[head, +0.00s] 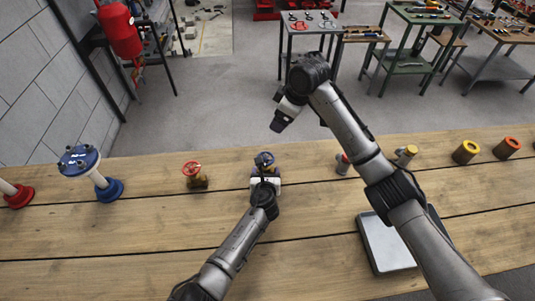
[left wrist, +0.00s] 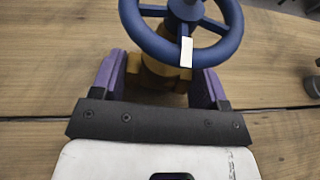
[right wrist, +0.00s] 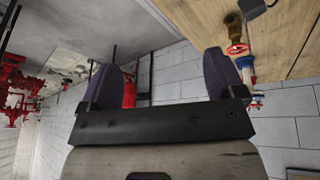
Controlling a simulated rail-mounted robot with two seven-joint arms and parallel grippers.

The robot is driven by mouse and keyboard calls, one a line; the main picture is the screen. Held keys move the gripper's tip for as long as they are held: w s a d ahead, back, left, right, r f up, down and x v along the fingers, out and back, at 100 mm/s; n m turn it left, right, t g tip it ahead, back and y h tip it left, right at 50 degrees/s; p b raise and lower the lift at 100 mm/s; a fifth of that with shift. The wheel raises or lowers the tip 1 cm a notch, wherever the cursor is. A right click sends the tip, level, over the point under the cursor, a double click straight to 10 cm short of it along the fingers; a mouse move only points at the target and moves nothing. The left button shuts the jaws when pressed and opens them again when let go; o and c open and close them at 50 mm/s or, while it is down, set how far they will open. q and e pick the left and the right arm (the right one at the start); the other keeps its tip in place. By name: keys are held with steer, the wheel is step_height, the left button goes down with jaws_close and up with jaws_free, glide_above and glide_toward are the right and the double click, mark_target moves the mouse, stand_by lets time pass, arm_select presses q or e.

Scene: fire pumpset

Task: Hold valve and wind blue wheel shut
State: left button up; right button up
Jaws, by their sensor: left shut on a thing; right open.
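The blue wheel (head: 264,158) tops a small brass valve on the wooden workbench. In the left wrist view the blue wheel (left wrist: 150,40) has several spokes and a white mark on its near rim. The brass valve body (left wrist: 158,76) sits below it, partly hidden by the wheel. My left gripper (head: 265,177) is shut on this valve body, with one purple finger at each side in the left wrist view (left wrist: 158,82). My right gripper (head: 279,125) is raised above the bench's far edge, open and empty. Its fingers stand apart in the right wrist view (right wrist: 162,76).
A red-wheel valve (head: 191,168) stands to the left on the bench. A blue flanged part (head: 80,160) stands further left. A grey tray (head: 390,250) lies at the near right. Yellow (head: 466,151) and orange (head: 507,148) ringed cylinders stand at right. Bench between the two valves is clear.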

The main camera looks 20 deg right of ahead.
mark_target(266, 156)
steer(key=a+f+n+g, duration=0.1)
steer(key=f+n, duration=0.1)
steer(key=f, duration=0.2)
steer(key=s+a+f+n+g+y, duration=0.1)
steer(key=a+f+n, duration=0.1)
steer(key=f, duration=0.3)
steer(key=a+f+n+g, duration=0.1)
steer(key=a+f+n, duration=0.1)
steer(key=f, duration=0.3)
steer(key=shift+s+a+f+n+y, duration=0.1)
steer(key=shift+s+a+n+y, duration=0.1)
steer(key=shift+s+n+y, duration=0.15)
steer(key=shift+w, duration=0.1)
